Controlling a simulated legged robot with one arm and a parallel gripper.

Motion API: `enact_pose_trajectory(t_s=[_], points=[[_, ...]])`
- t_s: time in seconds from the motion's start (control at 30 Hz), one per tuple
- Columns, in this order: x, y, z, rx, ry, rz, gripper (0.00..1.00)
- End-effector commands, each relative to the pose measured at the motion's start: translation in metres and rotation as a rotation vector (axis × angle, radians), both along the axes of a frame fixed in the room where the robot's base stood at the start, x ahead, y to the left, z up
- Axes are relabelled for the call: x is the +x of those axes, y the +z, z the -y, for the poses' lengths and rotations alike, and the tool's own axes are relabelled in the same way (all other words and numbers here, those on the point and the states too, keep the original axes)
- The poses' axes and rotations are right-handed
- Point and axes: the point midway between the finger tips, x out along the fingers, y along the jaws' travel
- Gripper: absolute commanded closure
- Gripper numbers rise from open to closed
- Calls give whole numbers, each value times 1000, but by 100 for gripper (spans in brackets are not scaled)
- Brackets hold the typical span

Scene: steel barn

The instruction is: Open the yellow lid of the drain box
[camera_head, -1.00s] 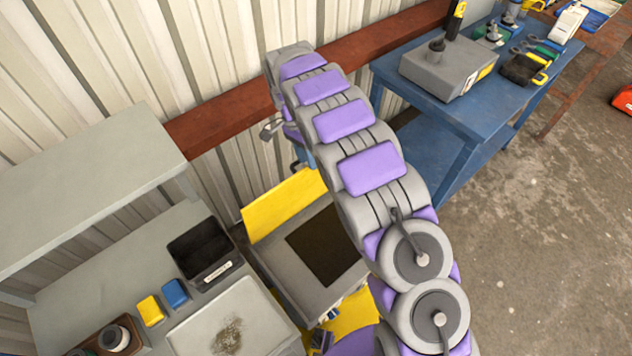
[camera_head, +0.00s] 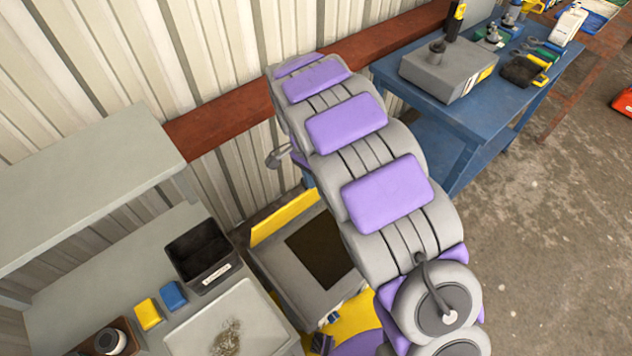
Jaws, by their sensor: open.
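The drain box (camera_head: 292,283) is a grey box on the floor, below the middle of the view. Its dark square opening (camera_head: 319,250) is uncovered. The yellow lid (camera_head: 283,218) is raised along the box's far edge, on the wall side, and shows as a narrow yellow strip. Its exact tilt is hard to tell. My gripper (camera_head: 279,157) shows only in part, beyond and above the lid, near the wall. It is open and appears apart from the lid. My arm hides most of it and the box's right side.
A grey bench at left holds a black bin (camera_head: 199,254), a yellow block (camera_head: 148,314), a blue block (camera_head: 173,295) and a pale tray (camera_head: 228,320). A blue table (camera_head: 430,100) with tools stands at upper right. A ribbed wall with a rusty beam (camera_head: 225,118) runs behind.

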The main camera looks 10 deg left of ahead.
Motion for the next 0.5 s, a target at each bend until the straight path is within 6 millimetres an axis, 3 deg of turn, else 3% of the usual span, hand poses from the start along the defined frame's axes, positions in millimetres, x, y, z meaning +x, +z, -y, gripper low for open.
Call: enact_pose_trajectory(t_s=[0.33,0.5], points=[[-1,1,1,0,0,0,60],[13,12,-1,12,-12,14,60]])
